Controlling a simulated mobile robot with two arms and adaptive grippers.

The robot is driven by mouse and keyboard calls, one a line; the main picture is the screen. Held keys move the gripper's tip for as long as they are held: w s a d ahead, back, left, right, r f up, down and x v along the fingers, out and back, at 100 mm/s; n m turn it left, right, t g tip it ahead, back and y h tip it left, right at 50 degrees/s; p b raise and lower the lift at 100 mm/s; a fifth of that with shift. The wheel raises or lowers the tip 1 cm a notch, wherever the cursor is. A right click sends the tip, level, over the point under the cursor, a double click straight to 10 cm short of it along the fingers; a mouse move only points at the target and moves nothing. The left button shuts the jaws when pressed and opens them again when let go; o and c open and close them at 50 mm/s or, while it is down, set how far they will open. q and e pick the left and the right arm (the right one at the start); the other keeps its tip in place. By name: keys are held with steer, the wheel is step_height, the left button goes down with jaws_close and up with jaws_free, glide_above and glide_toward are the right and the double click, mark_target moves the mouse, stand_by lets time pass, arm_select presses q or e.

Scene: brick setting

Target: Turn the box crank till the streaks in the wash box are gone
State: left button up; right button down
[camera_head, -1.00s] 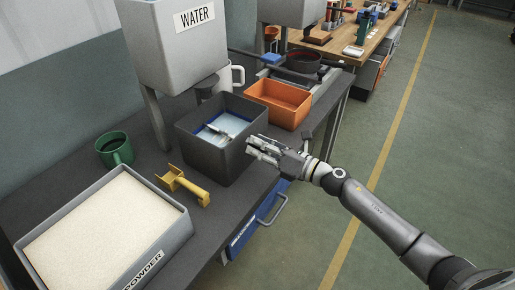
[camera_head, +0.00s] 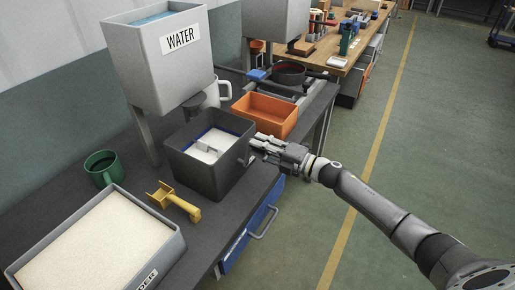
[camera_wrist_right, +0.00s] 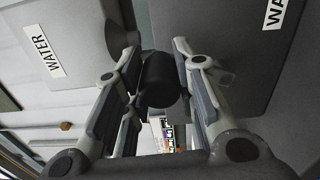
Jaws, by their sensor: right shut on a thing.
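The wash box (camera_head: 208,178) is a dark grey open box on the bench in the head view. Its inside is lined with blue, and pale, mostly white contents (camera_head: 222,139) lie around a light paddle (camera_head: 207,147). Streaks are too small to make out. My right gripper (camera_head: 256,147) is at the box's right side. In the wrist view its fingers (camera_wrist_right: 158,82) are shut on the box crank's dark round handle (camera_wrist_right: 162,80). The rest of the crank is mostly hidden by the gripper. My left gripper is not in view.
A grey water tank (camera_head: 165,60) stands over the bench behind the box. A yellow scoop (camera_head: 181,205), a green mug (camera_head: 102,168) and a powder bin (camera_head: 165,262) are nearer. An orange tray (camera_head: 264,114) is beyond the box.

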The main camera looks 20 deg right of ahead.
steer(key=shift+w+d+f+m+b, duration=0.1)
steer(key=shift+w+d+f+m, duration=0.3)
steer(key=shift+m, duration=0.7)
steer(key=shift+w+d+f+m+b, duration=0.1)
steer(key=shift+w+d+f+m, duration=0.25)
steer(key=shift+m, duration=0.75)
steer(key=shift+w+d+f+m+b, duration=0.1)
steer(key=shift+w+d+f+m, duration=0.15)
steer(key=shift+d+f+m, duration=0.6)
steer(key=shift+a+r+m, duration=0.25)
steer(key=shift+a, duration=0.05)
steer(key=c, duration=1.1)
jaws_free()
steer(key=v, duration=1.2)
